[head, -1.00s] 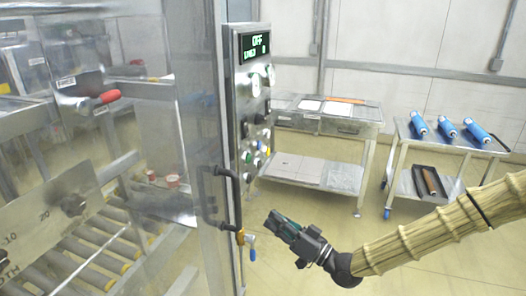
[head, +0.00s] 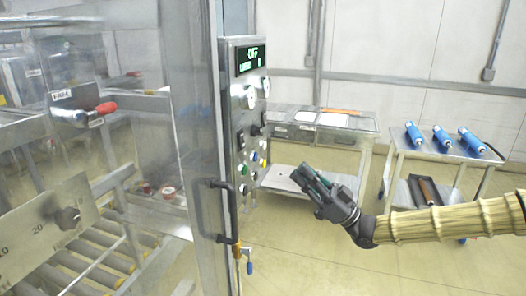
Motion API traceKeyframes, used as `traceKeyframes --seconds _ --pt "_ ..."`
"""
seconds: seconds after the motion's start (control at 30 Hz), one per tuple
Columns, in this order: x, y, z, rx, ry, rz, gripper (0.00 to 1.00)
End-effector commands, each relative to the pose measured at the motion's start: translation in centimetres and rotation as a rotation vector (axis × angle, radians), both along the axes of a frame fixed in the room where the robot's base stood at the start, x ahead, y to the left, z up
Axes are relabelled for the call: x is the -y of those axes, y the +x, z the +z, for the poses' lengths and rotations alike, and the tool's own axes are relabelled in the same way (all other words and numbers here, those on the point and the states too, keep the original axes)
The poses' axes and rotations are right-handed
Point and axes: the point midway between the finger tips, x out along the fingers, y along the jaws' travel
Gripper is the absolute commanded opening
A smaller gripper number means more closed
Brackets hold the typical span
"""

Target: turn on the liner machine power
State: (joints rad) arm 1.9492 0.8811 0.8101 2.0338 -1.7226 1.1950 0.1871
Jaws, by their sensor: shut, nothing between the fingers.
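The liner machine's control panel (head: 245,110) is a tall metal face left of centre in the head view, seen at a slant. Its green display (head: 252,58) reads "OFF" on the top line. Below it are round gauges (head: 250,97), a dark switch (head: 241,141) and a dark knob (head: 264,118), then several small coloured buttons (head: 243,170). My gripper (head: 302,174) is shut and empty. It points up and left, to the right of the buttons and apart from the panel in the picture. Which control is the power switch I cannot tell.
A black door handle (head: 222,212) stands out on the machine front, with a brass valve with a blue lever (head: 249,266) below. Behind are a steel table (head: 320,150) and a cart (head: 440,150) bearing blue cylinders (head: 443,138). Open floor lies below my arm.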

Motion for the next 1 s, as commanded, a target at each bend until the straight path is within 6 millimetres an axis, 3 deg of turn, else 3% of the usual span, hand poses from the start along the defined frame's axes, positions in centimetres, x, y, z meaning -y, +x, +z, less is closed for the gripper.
traceKeyframes --seconds 0.27,0.73,1.0 --pt "-1.9 0.5 1.7 -0.001 0.0 0.002 0.0" --pt "-7.6 2.5 6.5 -0.002 0.0 0.001 0.0" --pt "-10.2 3.3 5.9 -0.002 0.0 0.0 0.0"
